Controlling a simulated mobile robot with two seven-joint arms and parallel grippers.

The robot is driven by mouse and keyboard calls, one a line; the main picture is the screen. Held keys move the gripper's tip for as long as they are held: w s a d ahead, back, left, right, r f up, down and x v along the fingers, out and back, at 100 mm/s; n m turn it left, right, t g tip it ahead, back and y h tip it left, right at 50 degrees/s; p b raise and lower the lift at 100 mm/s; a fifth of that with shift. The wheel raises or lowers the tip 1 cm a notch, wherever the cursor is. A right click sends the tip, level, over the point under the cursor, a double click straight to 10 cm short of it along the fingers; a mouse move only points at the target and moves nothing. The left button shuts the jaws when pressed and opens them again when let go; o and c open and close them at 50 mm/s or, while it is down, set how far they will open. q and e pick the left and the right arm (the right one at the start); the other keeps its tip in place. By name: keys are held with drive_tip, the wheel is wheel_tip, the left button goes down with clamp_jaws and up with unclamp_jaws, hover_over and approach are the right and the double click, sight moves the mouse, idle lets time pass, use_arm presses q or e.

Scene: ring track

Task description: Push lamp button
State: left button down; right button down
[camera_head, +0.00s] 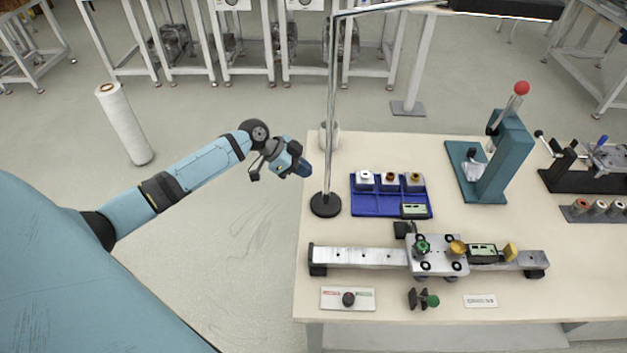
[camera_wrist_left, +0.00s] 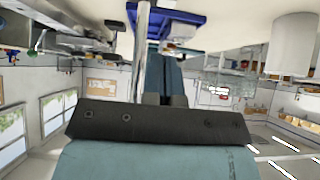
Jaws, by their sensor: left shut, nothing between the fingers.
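The lamp has a round black base (camera_head: 325,205) on the table's left side, a thin metal pole (camera_head: 332,110) and a long dark head (camera_head: 505,9) at the top right. The pole also shows in the left wrist view (camera_wrist_left: 142,50). I cannot make out a button on the lamp. My left gripper (camera_head: 306,168) is shut and empty, just left of the pole and at the table's left edge. Its fingers also show in the left wrist view (camera_wrist_left: 163,99). Whether it touches the pole cannot be told. My right gripper is not in view.
A blue tray (camera_head: 372,209) with spools stands right of the lamp base.

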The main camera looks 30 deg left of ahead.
use_arm(q)
drive_tip(key=v, duration=0.4)
drive_tip(key=shift+w+a+r, duration=0.1)
drive_tip(key=shift+r, duration=0.1)
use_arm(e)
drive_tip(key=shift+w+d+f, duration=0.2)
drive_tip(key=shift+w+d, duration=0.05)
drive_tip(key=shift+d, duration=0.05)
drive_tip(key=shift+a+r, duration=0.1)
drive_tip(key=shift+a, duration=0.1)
